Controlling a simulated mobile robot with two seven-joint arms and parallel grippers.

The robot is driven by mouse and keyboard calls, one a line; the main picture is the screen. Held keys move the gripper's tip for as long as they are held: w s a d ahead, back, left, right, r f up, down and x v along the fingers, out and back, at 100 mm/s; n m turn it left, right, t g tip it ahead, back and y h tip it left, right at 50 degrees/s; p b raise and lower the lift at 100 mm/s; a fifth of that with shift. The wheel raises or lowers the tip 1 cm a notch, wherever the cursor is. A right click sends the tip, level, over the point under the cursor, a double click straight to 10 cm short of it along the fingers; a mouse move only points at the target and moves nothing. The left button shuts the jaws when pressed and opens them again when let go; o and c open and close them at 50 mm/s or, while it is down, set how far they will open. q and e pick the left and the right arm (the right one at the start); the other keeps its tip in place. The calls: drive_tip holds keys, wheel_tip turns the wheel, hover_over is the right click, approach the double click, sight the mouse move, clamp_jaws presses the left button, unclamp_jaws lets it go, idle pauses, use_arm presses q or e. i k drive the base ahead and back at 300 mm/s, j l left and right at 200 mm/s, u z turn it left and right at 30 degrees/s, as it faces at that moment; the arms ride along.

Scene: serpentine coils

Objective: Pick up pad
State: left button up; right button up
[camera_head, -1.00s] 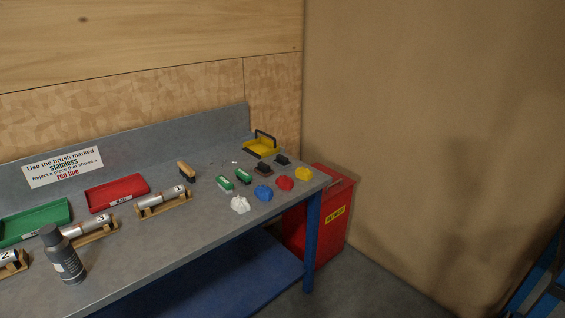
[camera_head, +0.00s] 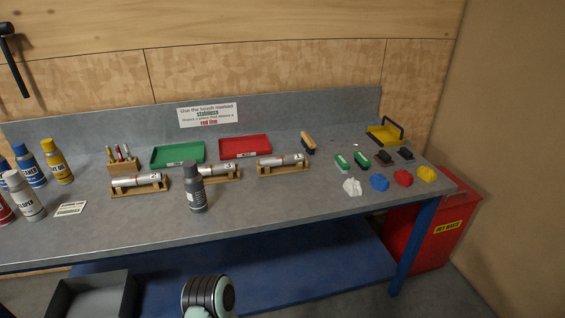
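Several small blocks stand at the right end of the grey bench (camera_head: 280,217); which is the pad I cannot tell for sure. Two are green with white labels, a left one (camera_head: 342,163) and a right one (camera_head: 362,158). Two are dark, one (camera_head: 384,160) beside the green ones and one (camera_head: 405,154) farther right. In front lie crumpled cloths: white (camera_head: 352,187), blue (camera_head: 379,183), red (camera_head: 403,178) and yellow (camera_head: 426,174). Neither gripper shows; only a rounded black and teal part of my arm is at the bottom.
A dark spray can (camera_head: 195,190) stands near the bench's front. Metal tubes on wooden cradles (camera_head: 283,165), a green tray (camera_head: 178,153) and a red tray (camera_head: 245,147) lie behind. A yellow tray (camera_head: 379,137) is at the back right. A red bin (camera_head: 420,235) stands beside the bench.

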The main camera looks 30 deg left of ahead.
sight(404, 154)
drive_tip(key=i+l+z, duration=0.1)
drive_tip(key=i+l, duration=0.55)
drive_tip(key=i+l+z, duration=0.15)
drive_tip(key=i+l, duration=0.4)
drive_tip(key=i, duration=0.15)
